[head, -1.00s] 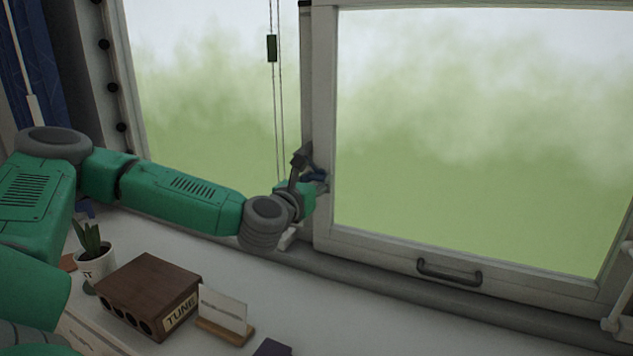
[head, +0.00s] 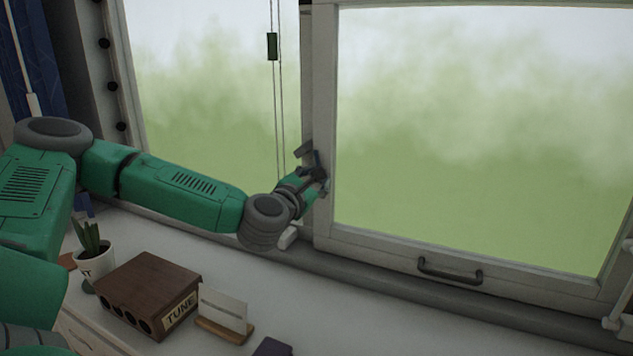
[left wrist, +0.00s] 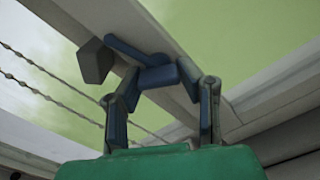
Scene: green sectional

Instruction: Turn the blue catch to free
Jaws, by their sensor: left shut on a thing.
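The blue catch (head: 318,160) is on the window's upright frame, at the left edge of the right sash. In the head view its blue part stands nearly upright, partly hidden by my gripper. In the left wrist view the catch (left wrist: 157,77) shows a round hub, with a lever reaching up and left towards a dark grey block (left wrist: 95,61). My left gripper (head: 314,180) is at the catch, and in the left wrist view its two fingers (left wrist: 162,88) are on either side of the hub, shut on it. My right gripper is in neither view.
A cord with a green toggle (head: 272,46) hangs just left of the catch. On the sill are a potted plant (head: 95,262), a brown box marked TUNE (head: 148,290) and a card in a wooden stand (head: 223,312). The sash has a dark handle (head: 449,274) low down.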

